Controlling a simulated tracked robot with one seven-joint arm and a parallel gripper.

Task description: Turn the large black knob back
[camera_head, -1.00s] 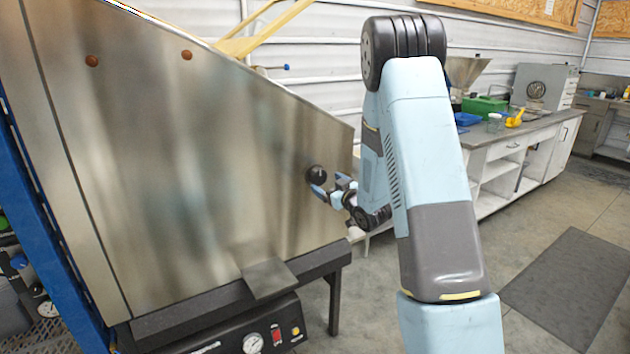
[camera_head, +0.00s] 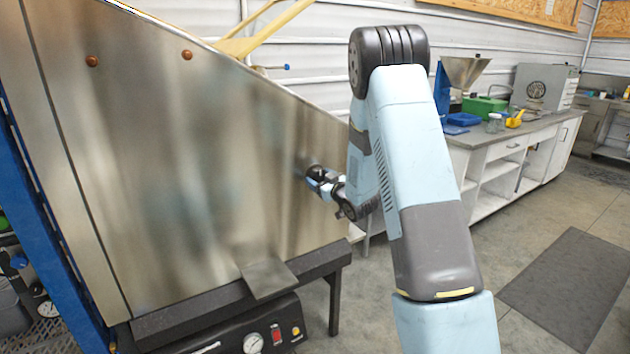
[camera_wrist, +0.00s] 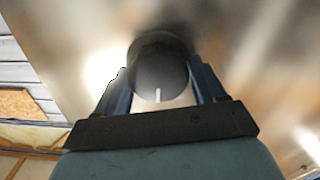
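The large black knob (camera_wrist: 160,72) is round and sits on the slanted metal face of the hopper. A white line on it points toward the bottom of the wrist view. My gripper (camera_wrist: 160,78) is open, with one blue finger on each side of the knob. The right finger looks very close to the knob's edge; I cannot tell whether it touches. In the head view my gripper (camera_head: 318,181) is at the hopper face and covers much of the knob (camera_head: 315,170).
The hopper's metal panel (camera_head: 190,150) fills the left. Below it are a small metal shelf (camera_head: 268,278) and a black control box with a gauge (camera_head: 253,343). A workbench (camera_head: 500,150) stands at the right.

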